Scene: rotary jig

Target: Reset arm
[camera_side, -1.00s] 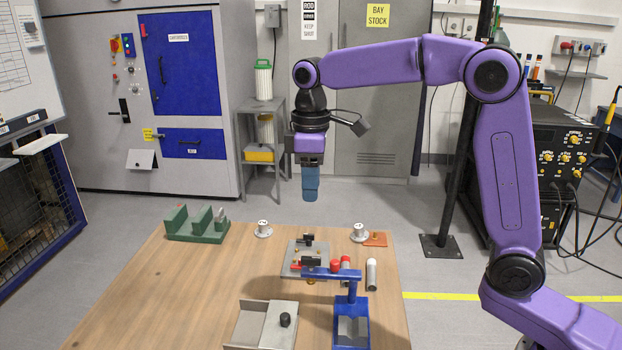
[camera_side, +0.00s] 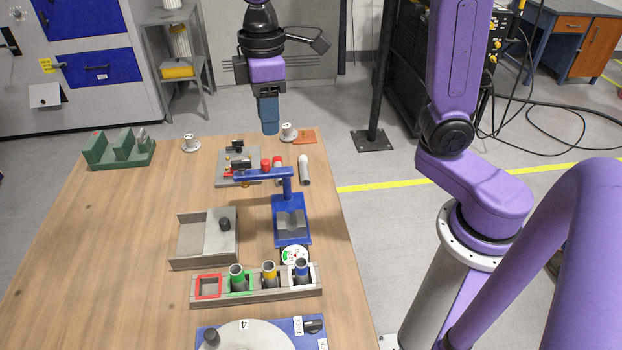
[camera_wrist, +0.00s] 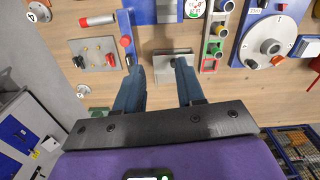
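My gripper (camera_side: 268,128) hangs pointing down above the wooden bench, at its far end in the side view. In the wrist view my gripper (camera_wrist: 160,68) has its two blue fingers apart, with nothing held between them. The grey open-fronted tray (camera_wrist: 172,68) shows beyond the fingertips in that view, well below them. My purple arm reaches in from the right of the side view, its elbow out of the picture.
The bench carries a green block stand (camera_side: 122,150), a blue press (camera_side: 290,222), a grey tray (camera_side: 205,262), a rack (camera_side: 255,300) with coloured tubes, a rotary dial (camera_side: 255,340) and a plate with small pegs (camera_side: 238,168). Open bench lies at the left.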

